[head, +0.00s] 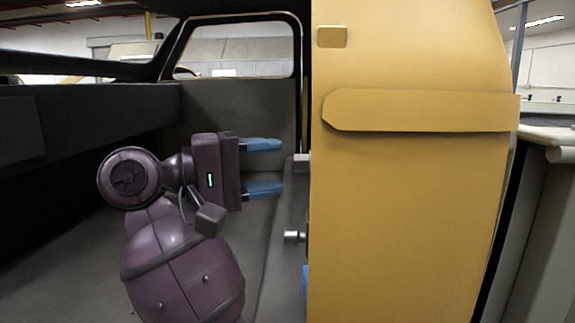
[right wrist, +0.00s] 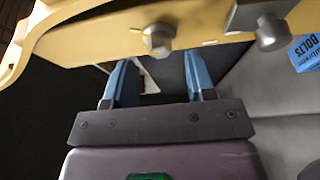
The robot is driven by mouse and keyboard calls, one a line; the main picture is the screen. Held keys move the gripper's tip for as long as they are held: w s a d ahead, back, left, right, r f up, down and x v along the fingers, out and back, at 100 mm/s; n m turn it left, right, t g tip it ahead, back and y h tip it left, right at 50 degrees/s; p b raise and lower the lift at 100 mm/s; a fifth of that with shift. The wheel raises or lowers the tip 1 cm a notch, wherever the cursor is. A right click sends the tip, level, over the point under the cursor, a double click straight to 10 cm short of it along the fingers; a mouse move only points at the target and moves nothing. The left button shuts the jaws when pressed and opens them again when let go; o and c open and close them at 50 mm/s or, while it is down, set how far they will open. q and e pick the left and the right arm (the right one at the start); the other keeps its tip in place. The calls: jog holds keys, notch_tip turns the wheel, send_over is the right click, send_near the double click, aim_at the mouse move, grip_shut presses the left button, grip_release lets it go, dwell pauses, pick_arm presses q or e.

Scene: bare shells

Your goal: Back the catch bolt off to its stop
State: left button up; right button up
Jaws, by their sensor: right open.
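Two grey bolts stick out from the edge of a yellow door panel (head: 410,220). The upper bolt (head: 301,161) shows in the right wrist view (right wrist: 158,38) ahead of the gap between my fingers. The lower bolt (head: 291,237), at the right of the wrist view (right wrist: 272,32), sits on a grey plate. I cannot tell which is the catch bolt. My right gripper (head: 264,166) is open and empty, its blue fingers pointing right, level with the upper bolt and a little short of it. My left gripper is out of view.
A blue box marked BOLTS (right wrist: 307,52) lies near the lower bolt; the panel mostly hides it in the head view. A grey seat or ledge (head: 268,260) runs below my gripper. A dark wall (head: 90,125) stands at the left, with a window frame behind.

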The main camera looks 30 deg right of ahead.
aim_at(302, 163)
jog(key=shift+x, duration=1.65)
jog(key=shift+c, duration=0.5)
jog(key=c, duration=0.8)
jog(key=shift+n, duration=0.3)
jog(key=shift+r+n+y+p, duration=0.1)
jog(key=shift+n+y+p, duration=0.2)
jog(key=shift+n+y, duration=0.7)
jog(key=shift+r+n+y+p, duration=0.15)
jog(key=shift+n+y+p, duration=0.15)
jog(key=shift+n, duration=1.3)
